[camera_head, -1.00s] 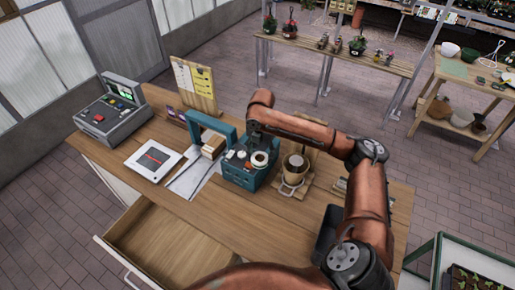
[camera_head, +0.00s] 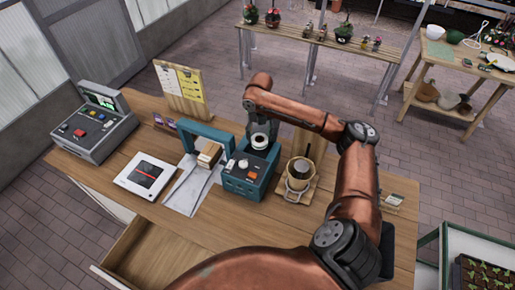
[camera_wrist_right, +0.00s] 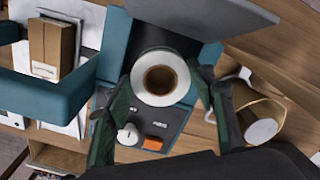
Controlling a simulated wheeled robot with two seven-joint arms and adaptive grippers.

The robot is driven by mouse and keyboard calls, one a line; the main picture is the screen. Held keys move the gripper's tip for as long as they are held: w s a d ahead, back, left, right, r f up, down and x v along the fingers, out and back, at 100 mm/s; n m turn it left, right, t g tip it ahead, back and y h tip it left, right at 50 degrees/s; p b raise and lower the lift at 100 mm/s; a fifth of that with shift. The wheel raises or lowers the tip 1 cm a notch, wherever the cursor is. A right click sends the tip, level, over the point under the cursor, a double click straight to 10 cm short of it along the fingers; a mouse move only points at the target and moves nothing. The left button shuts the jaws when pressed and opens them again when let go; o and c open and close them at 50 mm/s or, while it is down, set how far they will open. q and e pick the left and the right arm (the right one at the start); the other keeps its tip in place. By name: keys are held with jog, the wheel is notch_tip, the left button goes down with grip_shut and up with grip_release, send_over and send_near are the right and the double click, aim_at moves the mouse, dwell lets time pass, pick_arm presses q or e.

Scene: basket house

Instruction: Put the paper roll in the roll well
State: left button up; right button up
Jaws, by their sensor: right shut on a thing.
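The white paper roll (camera_head: 259,142) has a brown core. It also shows in the right wrist view (camera_wrist_right: 160,78), between the two fingers. My right gripper (camera_head: 260,130) is shut on the roll, over the back part of the teal printer (camera_head: 238,183). In the right wrist view the printer's top (camera_wrist_right: 145,127) has a white knob and an orange button. A dark recess (camera_wrist_right: 160,36) in the printer lies just beyond the roll, partly covered by it; it looks like the roll well. I cannot tell whether the roll touches the printer. My left gripper is out of view.
A teal frame (camera_head: 205,132) with a cardboard box (camera_head: 210,153) stands left of the printer. A pot in a wooden stand (camera_head: 299,172) is close on the right. A scale (camera_head: 148,174) and a register (camera_head: 93,128) are farther left. An open drawer (camera_head: 150,255) juts out in front.

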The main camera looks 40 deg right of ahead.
aim_at(259, 138)
jog(key=f, duration=0.3)
jog(key=shift+w+a+f, duration=0.1)
jog(key=shift+w+f, duration=0.1)
jog(key=shift+f, duration=0.1)
notch_tip(259, 138, down, 4)
jog(key=shift+s+f+p, duration=0.1)
jog(key=shift+p, duration=0.25)
jog(key=shift+f, duration=0.1)
jog(key=o, duration=0.8)
jog(key=shift+o, duration=0.6)
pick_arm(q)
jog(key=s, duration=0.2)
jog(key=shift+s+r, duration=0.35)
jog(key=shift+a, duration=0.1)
